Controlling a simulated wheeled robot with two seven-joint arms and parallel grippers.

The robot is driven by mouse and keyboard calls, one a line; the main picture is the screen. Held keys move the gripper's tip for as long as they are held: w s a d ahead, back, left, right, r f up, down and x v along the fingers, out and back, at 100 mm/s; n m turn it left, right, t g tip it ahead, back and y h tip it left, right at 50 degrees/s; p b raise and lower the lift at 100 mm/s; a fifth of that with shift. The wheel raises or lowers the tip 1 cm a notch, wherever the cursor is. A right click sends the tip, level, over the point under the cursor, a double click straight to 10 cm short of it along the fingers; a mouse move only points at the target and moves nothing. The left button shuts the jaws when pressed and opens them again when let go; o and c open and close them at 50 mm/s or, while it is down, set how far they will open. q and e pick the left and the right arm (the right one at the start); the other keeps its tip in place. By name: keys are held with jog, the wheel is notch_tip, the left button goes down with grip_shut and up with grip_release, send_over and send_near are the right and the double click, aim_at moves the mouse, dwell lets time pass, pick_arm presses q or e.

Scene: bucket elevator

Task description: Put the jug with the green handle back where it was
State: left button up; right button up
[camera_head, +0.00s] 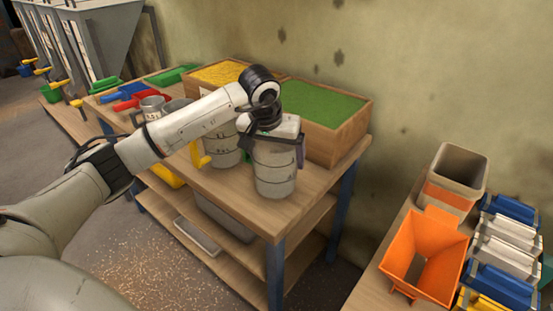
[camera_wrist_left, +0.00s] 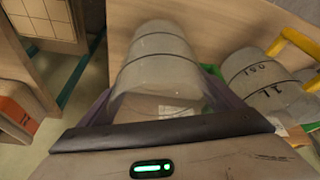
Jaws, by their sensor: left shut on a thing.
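My left gripper (camera_head: 275,148) is shut on a grey ringed jug (camera_head: 275,178) near the front right corner of the wooden table (camera_head: 235,190). In the left wrist view the jug (camera_wrist_left: 160,60) sits upright between the two fingers. A bit of green (camera_wrist_left: 211,72) shows beside it, probably its handle, mostly hidden by a finger. I cannot tell whether its base touches the tabletop. A similar jug with a yellow handle (camera_head: 224,150) stands just left of it; it also shows in the left wrist view (camera_wrist_left: 265,82). My right gripper is not in view.
A wooden box of green grain (camera_head: 322,105) stands behind the held jug, and a box of yellow grain (camera_head: 218,73) further left. Another grey jug (camera_head: 150,108) stands further left. An orange hopper (camera_head: 425,255) and several colored bins (camera_head: 500,250) are on the right bench.

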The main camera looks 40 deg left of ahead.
pick_arm(q)
jog(key=shift+f, duration=0.6)
jog(key=o, duration=1.7)
jog(key=shift+o, duration=0.2)
jog(key=v, duration=1.2)
jog(key=shift+b, duration=0.3)
